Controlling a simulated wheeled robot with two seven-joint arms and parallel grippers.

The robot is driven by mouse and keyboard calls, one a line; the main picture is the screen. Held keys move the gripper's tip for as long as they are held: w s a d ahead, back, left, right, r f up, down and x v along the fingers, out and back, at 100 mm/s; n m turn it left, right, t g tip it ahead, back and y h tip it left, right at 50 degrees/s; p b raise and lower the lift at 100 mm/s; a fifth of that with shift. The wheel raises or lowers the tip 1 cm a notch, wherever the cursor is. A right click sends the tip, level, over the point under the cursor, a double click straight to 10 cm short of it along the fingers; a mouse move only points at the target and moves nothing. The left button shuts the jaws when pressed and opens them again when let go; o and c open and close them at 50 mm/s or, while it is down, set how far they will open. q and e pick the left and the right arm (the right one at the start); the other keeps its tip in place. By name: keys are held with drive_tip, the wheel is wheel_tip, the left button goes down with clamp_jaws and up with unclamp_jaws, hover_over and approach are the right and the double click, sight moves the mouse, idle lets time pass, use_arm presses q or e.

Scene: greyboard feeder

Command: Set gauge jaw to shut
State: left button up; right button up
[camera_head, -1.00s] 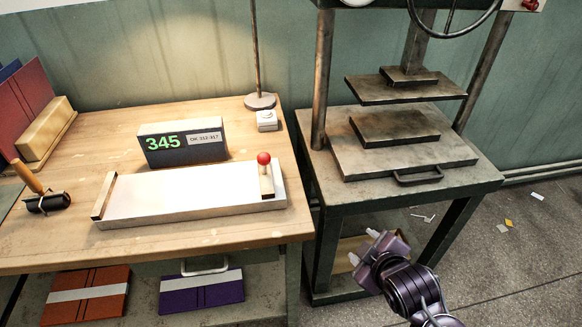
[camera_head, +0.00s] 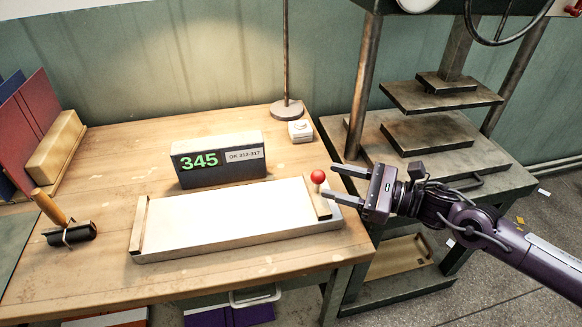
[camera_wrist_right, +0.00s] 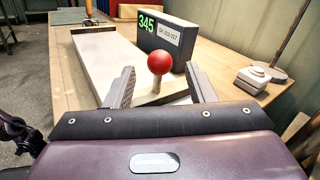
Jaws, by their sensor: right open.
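The gauge is a long pale plate (camera_head: 230,218) on the wooden bench, with a fixed end block (camera_head: 139,226) at its left. Its sliding jaw (camera_head: 318,199) stands at the right end, topped by a red ball knob (camera_head: 318,176). The jaw and block are far apart. The display (camera_head: 218,160) behind reads 345, beside a label "OK 312-317". My right gripper (camera_head: 338,182) is open and empty, just right of the knob, fingers pointing left. In the right wrist view the red knob (camera_wrist_right: 160,62) shows between the two open fingertips (camera_wrist_right: 160,88). My left gripper is not in view.
A roller with a wooden handle (camera_head: 68,232) lies at the bench's left. A lamp stand (camera_head: 286,108) and a small white box (camera_head: 300,130) are at the back right. A press (camera_head: 430,135) stands right of the bench. Bench space in front of the plate is clear.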

sight(309, 190)
drive_tip(key=shift+a+r, duration=0.15)
drive_tip(key=shift+a, duration=0.3)
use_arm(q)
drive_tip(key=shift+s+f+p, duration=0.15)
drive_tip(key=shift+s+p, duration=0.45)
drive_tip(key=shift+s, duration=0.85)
use_arm(e)
drive_tip(key=shift+x, duration=2.8)
drive_tip(key=shift+w, duration=0.1)
clamp_jaws()
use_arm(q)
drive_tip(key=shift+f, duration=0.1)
